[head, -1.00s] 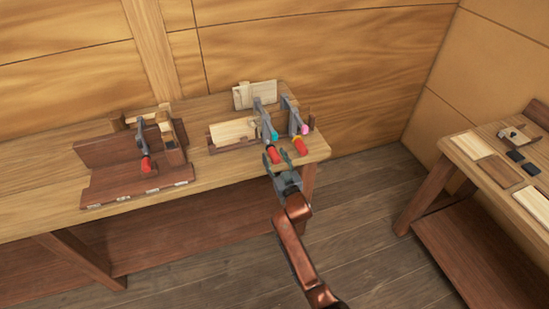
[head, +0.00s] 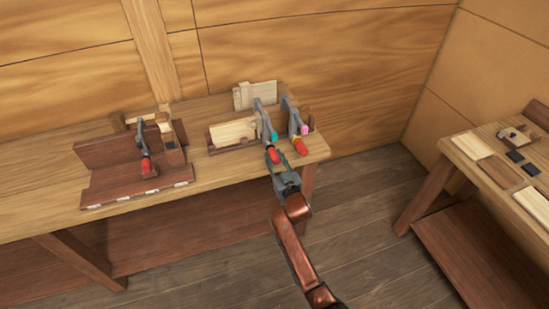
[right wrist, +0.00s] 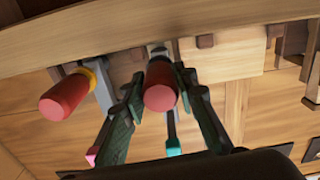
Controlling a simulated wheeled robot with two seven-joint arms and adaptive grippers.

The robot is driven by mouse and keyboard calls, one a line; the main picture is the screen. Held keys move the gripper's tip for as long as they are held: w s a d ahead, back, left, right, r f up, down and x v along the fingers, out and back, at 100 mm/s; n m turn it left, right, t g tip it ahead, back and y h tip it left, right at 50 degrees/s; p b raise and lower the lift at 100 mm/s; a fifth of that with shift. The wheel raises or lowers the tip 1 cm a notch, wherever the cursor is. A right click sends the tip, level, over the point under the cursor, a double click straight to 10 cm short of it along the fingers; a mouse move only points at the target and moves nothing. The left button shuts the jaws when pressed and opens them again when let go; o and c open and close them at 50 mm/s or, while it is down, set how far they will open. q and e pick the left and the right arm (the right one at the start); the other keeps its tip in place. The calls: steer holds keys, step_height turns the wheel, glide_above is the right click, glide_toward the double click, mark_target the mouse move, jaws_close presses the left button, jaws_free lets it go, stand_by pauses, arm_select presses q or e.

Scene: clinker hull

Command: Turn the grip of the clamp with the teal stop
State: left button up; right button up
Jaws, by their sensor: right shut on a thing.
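The clamp with the teal stop (head: 273,135) stands at the right part of the bench, with a grey bar and a red grip (head: 273,155). My right gripper (head: 273,161) is at this grip from the front. In the right wrist view the red grip (right wrist: 160,90) sits between the two fingers, which are shut on it. The teal stop (right wrist: 173,146) shows below it there. A second clamp with a pink stop (head: 304,129) and a red grip with a yellow collar (head: 299,145) stands just to the right, apart from the gripper. My left gripper is not in view.
A third clamp with a red grip (head: 146,166) is on a dark wooden fixture (head: 125,185) at the left of the bench (head: 50,213). Pale boards (head: 233,131) stand beside the teal-stop clamp. Another table (head: 450,175) is at the right, with open floor between.

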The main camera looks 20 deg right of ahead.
steer(key=n+p, duration=0.1)
steer(key=n, duration=0.3)
steer(key=shift+n, duration=2.2)
steer(key=shift+r, duration=0.1)
steer(key=o, duration=1.2)
steer(key=shift+c, duration=0.2)
steer(key=s, duration=1.2)
